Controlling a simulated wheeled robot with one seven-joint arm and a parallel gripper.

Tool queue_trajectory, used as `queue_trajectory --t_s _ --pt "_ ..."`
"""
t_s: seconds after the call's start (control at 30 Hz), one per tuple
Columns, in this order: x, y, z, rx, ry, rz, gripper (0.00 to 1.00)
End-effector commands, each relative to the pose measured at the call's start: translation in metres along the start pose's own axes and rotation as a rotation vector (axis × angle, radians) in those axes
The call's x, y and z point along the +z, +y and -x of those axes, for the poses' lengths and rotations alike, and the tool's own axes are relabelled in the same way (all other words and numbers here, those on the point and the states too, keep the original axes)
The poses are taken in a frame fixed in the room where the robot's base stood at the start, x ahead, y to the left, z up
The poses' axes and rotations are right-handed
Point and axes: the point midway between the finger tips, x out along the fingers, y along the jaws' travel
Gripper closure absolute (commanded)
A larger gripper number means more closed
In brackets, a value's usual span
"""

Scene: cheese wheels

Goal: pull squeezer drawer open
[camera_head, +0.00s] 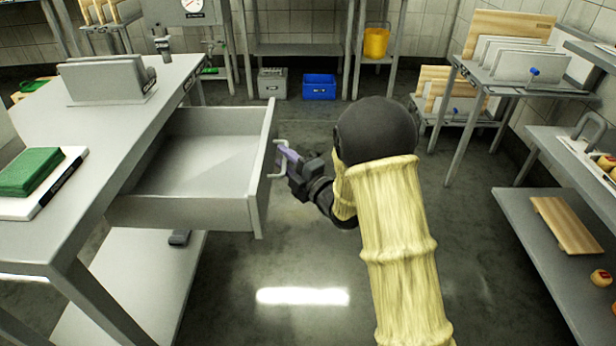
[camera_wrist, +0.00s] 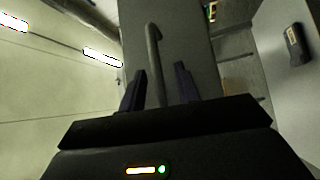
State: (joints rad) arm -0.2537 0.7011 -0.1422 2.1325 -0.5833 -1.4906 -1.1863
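The grey drawer (camera_head: 190,190) under the left table's top stands pulled well out, and its visible inside is empty. Its bar handle (camera_head: 276,172) is on the front panel facing my arm. My gripper (camera_head: 288,158) is at this handle, its fingers partly hidden in the head view. In the wrist view, the handle (camera_wrist: 154,55) runs between the two fingers of my gripper (camera_wrist: 158,88), with a gap on each side. The fingers are apart and do not appear to pinch the bar. The front panel (camera_wrist: 180,40) lies beyond them.
The left table (camera_head: 120,130) carries a green pad (camera_head: 28,172) on a white board. Shelves (camera_head: 540,230) with boards stand at right. A blue crate (camera_head: 319,87) and a grey crate (camera_head: 272,83) sit at the back. The floor around the drawer front is clear.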

Motion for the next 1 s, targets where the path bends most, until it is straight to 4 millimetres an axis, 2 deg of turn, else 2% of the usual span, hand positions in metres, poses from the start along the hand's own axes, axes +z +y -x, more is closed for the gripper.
queue_trajectory --t_s 0.17,0.8,1.0 --pt "0.000 0.002 0.025 -0.002 -0.004 -0.001 0.68" --pt "0.000 -0.001 0.150 -0.005 -0.003 -0.002 0.68" --pt "-0.001 0.000 0.167 -0.001 0.001 -0.001 0.68"
